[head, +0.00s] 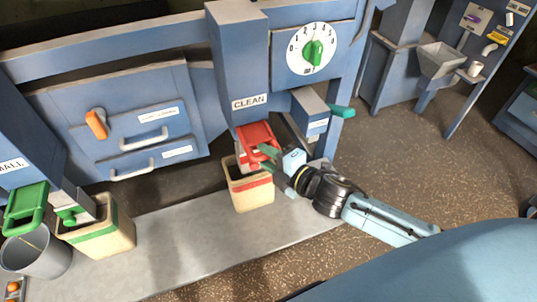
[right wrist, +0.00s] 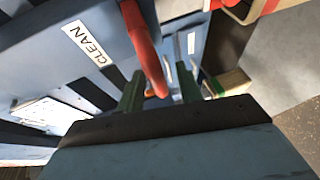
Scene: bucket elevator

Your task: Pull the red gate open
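The red gate (head: 258,138) is at the foot of the blue chute marked CLEAN, above a cream bucket with a red band (head: 250,190). My right gripper (head: 268,158) is at the gate, its green fingers close to the red handle. In the right wrist view, the red handle (right wrist: 148,50) runs between the two green fingers (right wrist: 160,90). The fingers are apart, with a gap visible between the handle and the right-hand finger. The gripper partly hides the gate in the head view. My left gripper is not in view.
A green gate (head: 26,203) stands at left over a grey bucket (head: 37,250), next to a cream bucket with a green band (head: 105,230). A dial with a green knob (head: 313,53) is above right. A teal handle (head: 341,111) sticks out right of the CLEAN chute.

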